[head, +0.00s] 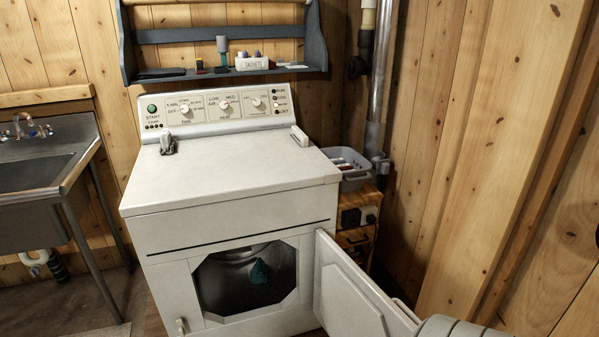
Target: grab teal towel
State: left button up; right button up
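A teal towel (259,272) hangs or lies bunched inside the dark drum of a white dryer (232,178), towards the right side of the opening. Only a small part of it shows through the front opening. The dryer door (352,290) stands open, swung out to the right. Neither of my grippers shows in the head view. A grey rounded part of mine is at the bottom right edge, near the door's lower corner.
A metal sink (40,170) stands at the left. A grey basket (348,170) sits on a wooden stand right of the dryer. A blue-grey shelf (160,78) with small items, including a white sachets box (252,63), hangs above. The dryer's top is mostly clear.

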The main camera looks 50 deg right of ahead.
aim_at(258, 275)
jog(key=z, duration=1.55)
jog(key=k+j, duration=0.1)
jog(key=j, duration=1.15)
jog(key=i+j, duration=0.15)
jog(key=i, duration=0.2)
jog(key=i+j+u, duration=0.15)
jog(key=i, duration=0.2)
